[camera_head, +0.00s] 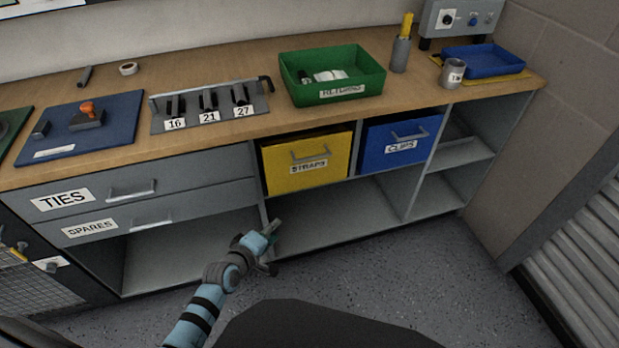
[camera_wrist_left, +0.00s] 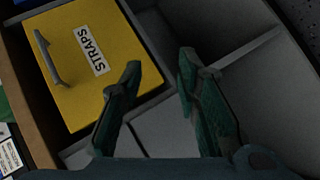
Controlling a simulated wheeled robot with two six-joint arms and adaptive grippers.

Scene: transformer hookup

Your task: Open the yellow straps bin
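The yellow straps bin (camera_head: 308,162) sits in a cubby under the worktop, its front flush or nearly flush with the cabinet. It has a grey bar handle (camera_head: 310,153) above a white STRAPS label. In the left wrist view the yellow bin (camera_wrist_left: 90,65) is at upper left, with its handle (camera_wrist_left: 48,57) at the far left. My left gripper (camera_head: 276,232) is below the bin, in front of the open lower shelf. In the left wrist view my left gripper (camera_wrist_left: 158,72) has its two green fingers apart and nothing between them. My right gripper is not in view.
A blue CLIPS bin (camera_head: 398,143) is in the cubby to the right. Grey drawers labelled TIES (camera_head: 130,190) and SPARES (camera_head: 165,212) are to the left. A green RETURNS tray (camera_head: 333,74) stands on the worktop above. The lower shelf (camera_head: 335,215) looks empty.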

